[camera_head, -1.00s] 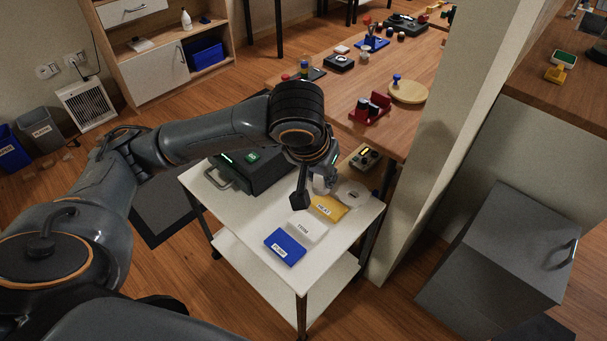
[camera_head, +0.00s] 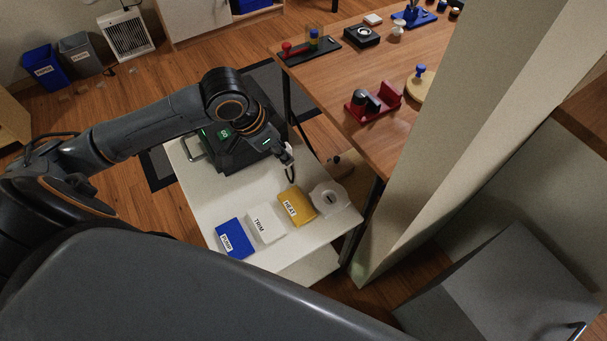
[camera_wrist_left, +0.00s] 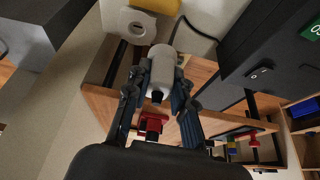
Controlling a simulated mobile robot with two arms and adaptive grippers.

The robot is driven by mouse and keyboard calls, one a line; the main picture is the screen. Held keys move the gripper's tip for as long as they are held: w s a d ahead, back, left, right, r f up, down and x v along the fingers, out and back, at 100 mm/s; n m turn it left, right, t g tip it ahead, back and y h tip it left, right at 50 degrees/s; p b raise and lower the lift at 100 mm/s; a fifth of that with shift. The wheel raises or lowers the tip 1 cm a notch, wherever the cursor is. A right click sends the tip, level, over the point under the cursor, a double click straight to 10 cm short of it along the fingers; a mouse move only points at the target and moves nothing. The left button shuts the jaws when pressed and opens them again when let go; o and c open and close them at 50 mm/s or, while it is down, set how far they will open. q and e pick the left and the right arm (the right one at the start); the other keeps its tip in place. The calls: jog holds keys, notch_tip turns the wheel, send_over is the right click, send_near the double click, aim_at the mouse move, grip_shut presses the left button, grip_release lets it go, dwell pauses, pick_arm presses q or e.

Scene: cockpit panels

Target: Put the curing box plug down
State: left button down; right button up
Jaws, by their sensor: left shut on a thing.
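My left gripper (camera_wrist_left: 160,80) is shut on a pale grey cylindrical plug (camera_wrist_left: 162,66), held between its two fingers in the left wrist view. In the head view the gripper (camera_head: 284,153) is above the far right edge of the white cart (camera_head: 203,201), beside the dark box (camera_head: 225,152) with a green display. The plug is small and partly hidden there. A black cable (camera_wrist_left: 190,24) curves near the plug in the wrist view. My right gripper is not in view.
On the cart stand a blue block (camera_head: 236,246), a white TRIM block (camera_head: 266,224), a yellow HEAT block (camera_head: 296,205) and a white slotted piece (camera_head: 333,197). A wooden table (camera_head: 345,80) and a pale pillar (camera_head: 440,130) stand close on the right.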

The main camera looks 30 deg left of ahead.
pick_arm(q)
jog(key=s+a+f+m+g, duration=0.1)
jog(key=s+a+f+m, duration=0.15)
jog(key=a+f, duration=0.35)
jog(key=shift+m+h, duration=0.5)
jog(key=shift+m, duration=0.25)
jog(key=w+d+f, duration=0.1)
jog(key=w+f, duration=0.2)
jog(key=w, duration=0.1)
jog(key=w+d+f, duration=0.2)
jog(key=w, duration=0.2)
jog(key=w+d+f, duration=0.2)
jog(key=w+f, duration=0.1)
jog(key=shift+w+d+f+b, duration=0.25)
jog(key=shift+w+f+b, duration=0.05)
jog(key=shift+w+b, duration=0.1)
notch_tip(320, 180, down, 4)
jog(key=shift+w+d+r, duration=0.1)
jog(key=shift+r, duration=0.15)
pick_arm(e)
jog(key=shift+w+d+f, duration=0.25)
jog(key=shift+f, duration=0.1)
